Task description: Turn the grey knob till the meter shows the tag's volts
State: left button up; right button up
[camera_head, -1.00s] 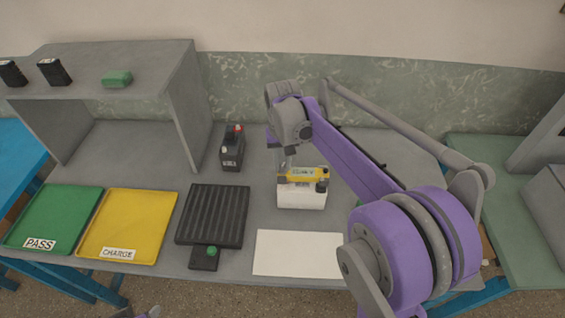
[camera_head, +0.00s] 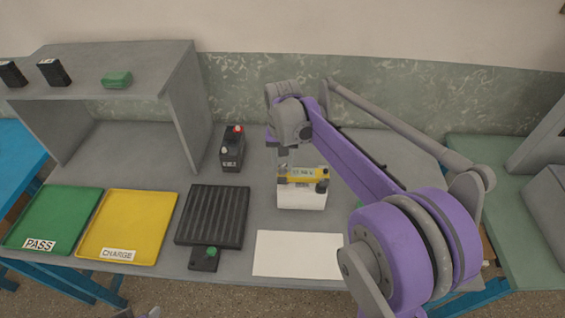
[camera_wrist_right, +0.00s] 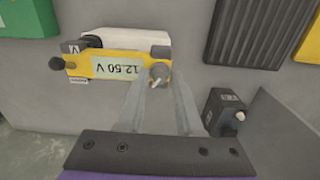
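The yellow meter (camera_head: 312,175) sits at the white block (camera_head: 302,197) on the bench. In the right wrist view the meter (camera_wrist_right: 88,66) is upside down and its display (camera_wrist_right: 116,69) reads 12.50 V. The grey knob (camera_wrist_right: 160,73), with a pale pointer mark, is at the meter's right end there. My right gripper (camera_wrist_right: 163,82) has its two fingers apart, with the knob at and between their tips; I cannot tell whether they touch it. A black battery (camera_head: 232,150) with a pale label stands left of the meter; its text is too small to read. Only a sliver, possibly my left gripper (camera_head: 150,312), shows at the bottom edge.
A black ribbed tray (camera_head: 212,215) with a green button (camera_head: 211,252) lies left of the white sheet (camera_head: 297,255). Yellow CHARGE (camera_head: 127,224) and green PASS (camera_head: 54,216) trays are farther left. A grey shelf (camera_head: 150,75) stands behind them.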

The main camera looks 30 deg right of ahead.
aim_at(283, 167)
jog(key=shift+o, duration=1.1)
notch_tip(283, 167, up, 11)
jog(key=shift+p, duration=0.35)
jog(key=shift+f, duration=0.1)
jog(key=s+a+f+n+t, duration=0.2)
jog(key=s+a+f+n, duration=0.1)
jog(key=s+f, duration=0.4)
jog(key=s+a+f+n+t, duration=0.3)
jog(key=s+a+f, duration=0.3)
jog(key=s, duration=0.7)
jog(key=shift+f+t, duration=0.3)
jog(key=shift+f, duration=0.5)
